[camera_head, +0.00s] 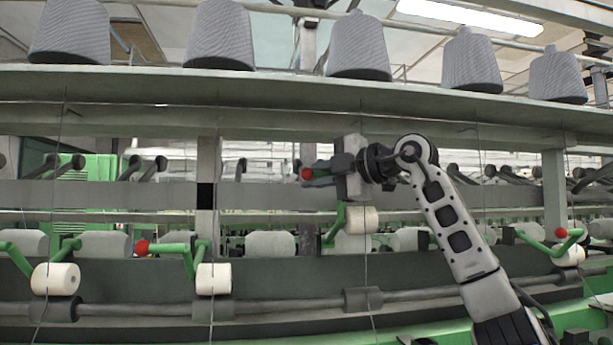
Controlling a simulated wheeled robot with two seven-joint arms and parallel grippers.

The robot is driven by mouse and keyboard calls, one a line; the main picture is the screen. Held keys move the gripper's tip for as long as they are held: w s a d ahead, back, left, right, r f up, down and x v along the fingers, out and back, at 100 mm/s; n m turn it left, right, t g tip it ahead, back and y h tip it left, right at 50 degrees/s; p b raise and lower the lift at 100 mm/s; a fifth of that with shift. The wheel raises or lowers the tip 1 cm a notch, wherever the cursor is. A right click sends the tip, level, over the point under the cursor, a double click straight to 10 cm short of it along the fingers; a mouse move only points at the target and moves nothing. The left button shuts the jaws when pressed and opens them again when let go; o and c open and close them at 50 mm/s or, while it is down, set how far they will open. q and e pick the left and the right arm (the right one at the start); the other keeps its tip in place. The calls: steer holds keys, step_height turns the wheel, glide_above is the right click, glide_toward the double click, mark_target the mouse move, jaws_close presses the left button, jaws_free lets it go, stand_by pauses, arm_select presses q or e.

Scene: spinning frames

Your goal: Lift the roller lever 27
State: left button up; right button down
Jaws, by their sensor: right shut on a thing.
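My right arm comes in from the lower right, and its gripper (318,173) is shut at a red knob (307,173) in the middle of the picture. Just below the gripper is a green roller lever (334,228) with a white roller (361,220). This roller sits clearly higher than the white rollers of the neighbouring levers. The gripper's body covers part of the lever between knob and roller. No label with a number is readable. My left gripper is not in view.
A neighbouring lever to the left has a red knob (142,248) and a white roller (213,279). Another roller (55,279) hangs at the far left. A right-hand lever also has a red knob (561,233). Grey yarn cones (359,47) stand on the shelf (270,85) above. Thin threads hang down.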

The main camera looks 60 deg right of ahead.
steer(key=c, duration=1.4)
jaws_free()
steer(key=shift+d+f, duration=0.1)
steer(key=shift+c, duration=0.2)
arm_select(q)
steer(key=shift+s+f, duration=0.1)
